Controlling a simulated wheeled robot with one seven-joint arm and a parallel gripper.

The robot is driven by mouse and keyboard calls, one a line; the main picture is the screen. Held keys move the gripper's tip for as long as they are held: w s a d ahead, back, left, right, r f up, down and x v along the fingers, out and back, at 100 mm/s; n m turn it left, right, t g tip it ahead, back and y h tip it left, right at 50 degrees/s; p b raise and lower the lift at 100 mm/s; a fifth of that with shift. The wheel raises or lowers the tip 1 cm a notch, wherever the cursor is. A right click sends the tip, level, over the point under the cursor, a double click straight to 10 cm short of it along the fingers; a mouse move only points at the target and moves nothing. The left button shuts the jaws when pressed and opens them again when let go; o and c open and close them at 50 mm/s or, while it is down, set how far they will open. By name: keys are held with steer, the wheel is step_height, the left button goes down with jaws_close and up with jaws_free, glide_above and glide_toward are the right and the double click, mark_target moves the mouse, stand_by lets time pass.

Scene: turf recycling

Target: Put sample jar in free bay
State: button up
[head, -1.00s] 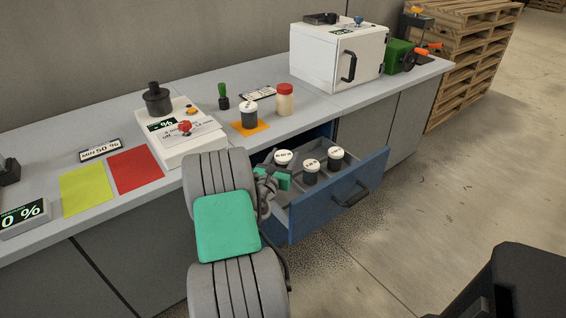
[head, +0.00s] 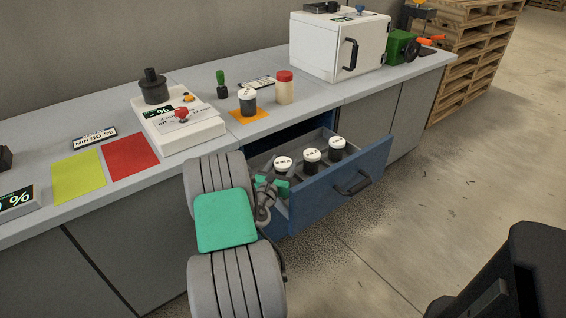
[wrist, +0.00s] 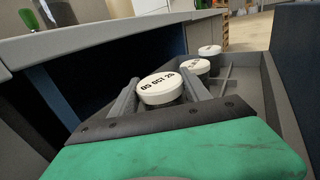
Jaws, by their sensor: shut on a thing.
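My gripper (head: 271,187) is shut on a jar with a white, lettered lid (head: 283,163), at the near left end of the open blue drawer (head: 335,190). In the wrist view the held jar's lid (wrist: 160,88) sits between my two grey fingers; its base is hidden. Two similar dark jars with white lids, a middle one (head: 312,158) and a far right one (head: 337,146), stand in the drawer in line with it. Grey dividers (wrist: 228,84) show beside them in the wrist view. Whether the held jar touches the drawer floor is hidden.
On the counter, another white-lidded dark jar (head: 248,103) stands on an orange square, beside a red-lidded jar (head: 285,90) and a green-handled stamp (head: 221,86). The drawer's front panel and the counter edge flank my gripper. A white box (head: 338,48) stands farther back.

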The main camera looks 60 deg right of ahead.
steer(key=shift+f, duration=0.1)
steer(key=o, duration=1.7)
steer(key=shift+o, duration=0.4)
steer(key=shift+o, duration=1.4)
steer(key=a, duration=0.5)
steer(key=s+a, duration=0.1)
steer(key=a, duration=0.1)
steer(key=shift+a, duration=0.4)
